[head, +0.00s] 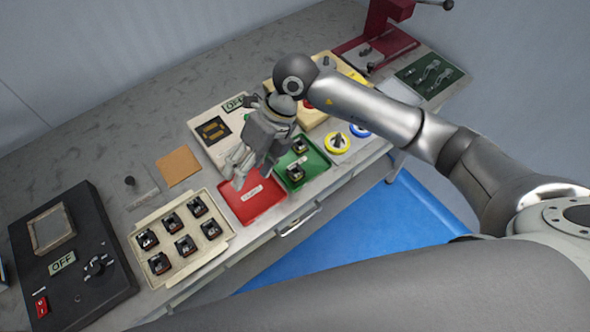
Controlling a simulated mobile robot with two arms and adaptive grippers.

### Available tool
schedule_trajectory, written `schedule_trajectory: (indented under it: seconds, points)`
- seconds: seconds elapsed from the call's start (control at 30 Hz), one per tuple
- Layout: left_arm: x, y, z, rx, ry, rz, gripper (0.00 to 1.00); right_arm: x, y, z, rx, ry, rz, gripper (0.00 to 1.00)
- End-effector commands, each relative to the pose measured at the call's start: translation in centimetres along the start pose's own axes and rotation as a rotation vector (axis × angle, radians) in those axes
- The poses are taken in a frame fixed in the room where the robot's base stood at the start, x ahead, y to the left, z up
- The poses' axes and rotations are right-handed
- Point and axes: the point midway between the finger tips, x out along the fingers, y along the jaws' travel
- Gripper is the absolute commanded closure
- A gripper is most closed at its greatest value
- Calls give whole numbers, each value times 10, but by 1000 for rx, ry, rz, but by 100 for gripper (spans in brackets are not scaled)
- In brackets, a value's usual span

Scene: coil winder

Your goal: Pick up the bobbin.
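Small dark parts that look like bobbins sit in a cream tray (227,226) at the lower left, several of them in two rows. Two similar parts (296,172) sit in a green tray (318,160) right of the red tray. I cannot tell which of these is the task's bobbin. My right gripper (237,170) hangs over the back part of the red tray (262,205), fingers pointing down and to the left. Its fingers are small and overlap in this view, so its opening is unclear. No held part is visible. My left gripper is out of view.
A cream machine (205,128) with an OFF display stands behind my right gripper. A black box (85,285) with another OFF display is at left. An orange pad (178,166), yellow (336,149) and blue discs, and a red press (378,20) share the bench.

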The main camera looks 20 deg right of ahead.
Motion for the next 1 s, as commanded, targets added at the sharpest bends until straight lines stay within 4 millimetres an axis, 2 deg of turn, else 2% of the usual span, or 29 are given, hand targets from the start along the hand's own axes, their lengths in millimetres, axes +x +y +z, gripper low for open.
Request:
schedule_trajectory:
  seconds: [0.03, 0.1, 0.2, 0.3, 0.4, 0.63, 0.8, 1.0]
  points:
    - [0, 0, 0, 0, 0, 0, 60, -10, -26, 0, 10, 23, -119, 41]
    - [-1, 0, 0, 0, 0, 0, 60, -23, -57, -2, 32, 54, -260, 41]
    - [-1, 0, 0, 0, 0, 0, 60, -40, -87, -5, 65, 82, -403, 41]
    - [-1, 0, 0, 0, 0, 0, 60, -51, -102, -8, 85, 98, -478, 41]
    - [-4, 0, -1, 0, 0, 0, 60, -48, -110, -10, 95, 105, -501, 41]
    - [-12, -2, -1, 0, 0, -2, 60, -16, -125, -15, 94, 106, -497, 41]
    - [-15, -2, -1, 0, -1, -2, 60, -4, -131, -16, 92, 104, -497, 41]
    - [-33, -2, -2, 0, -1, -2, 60, 18, -137, -22, 94, 108, -496, 41]
